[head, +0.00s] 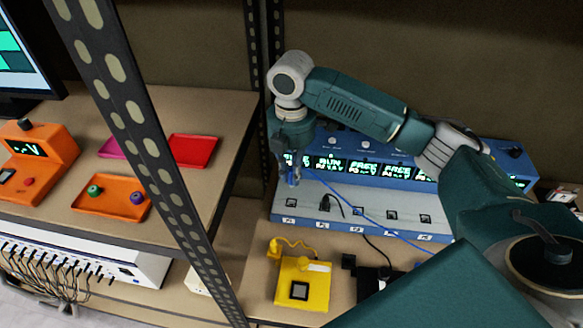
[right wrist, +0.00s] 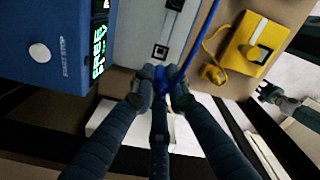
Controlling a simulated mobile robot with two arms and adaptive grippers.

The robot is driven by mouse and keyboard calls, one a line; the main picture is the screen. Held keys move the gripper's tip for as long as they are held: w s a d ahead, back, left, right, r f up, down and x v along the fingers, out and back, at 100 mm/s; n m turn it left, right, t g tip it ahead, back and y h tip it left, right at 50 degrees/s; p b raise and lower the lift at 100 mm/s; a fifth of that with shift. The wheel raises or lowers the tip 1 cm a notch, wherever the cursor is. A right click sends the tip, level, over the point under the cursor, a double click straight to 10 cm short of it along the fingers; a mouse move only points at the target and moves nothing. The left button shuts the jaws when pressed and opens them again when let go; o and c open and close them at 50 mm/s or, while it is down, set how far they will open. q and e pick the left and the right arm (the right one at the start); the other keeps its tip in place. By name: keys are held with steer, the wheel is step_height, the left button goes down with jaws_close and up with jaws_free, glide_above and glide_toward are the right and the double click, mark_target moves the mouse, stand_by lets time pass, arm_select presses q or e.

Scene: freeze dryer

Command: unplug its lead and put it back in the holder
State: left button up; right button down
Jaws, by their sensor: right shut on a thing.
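My right gripper (head: 291,180) is shut on a blue plug (right wrist: 178,84) at the left end of the blue charging station (head: 343,190). The plug's blue lead (head: 385,229) runs from the gripper down to the right across the station's front and passes behind my arm. In the right wrist view the leftmost socket (right wrist: 160,51) shows bare, and the plug appears apart from it. The device at the far end of the blue lead is mostly hidden by my arm.
A yellow device (head: 317,287) with its own yellow lead stands before the station. A black device (head: 370,278) stands beside it; a black plug (head: 325,204) sits in the second socket. A perforated shelf post (head: 165,180) rises to the left. Orange and red trays (head: 193,150) lie beyond it.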

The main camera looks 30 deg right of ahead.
steer(key=shift+s, duration=0.1)
steer(key=shift+s+d+r+p, duration=0.15)
steer(key=shift+s+d+p, duration=0.15)
steer(key=shift+p, duration=0.15)
steer(key=s+d+p, duration=0.4)
steer(key=s+p, duration=0.1)
steer(key=s, duration=0.2)
steer(key=shift+s+d, duration=0.2)
steer(key=shift+d, duration=0.1)
steer(key=s+d+p, duration=0.5)
steer(key=s, duration=0.3)
stand_by(0.3)
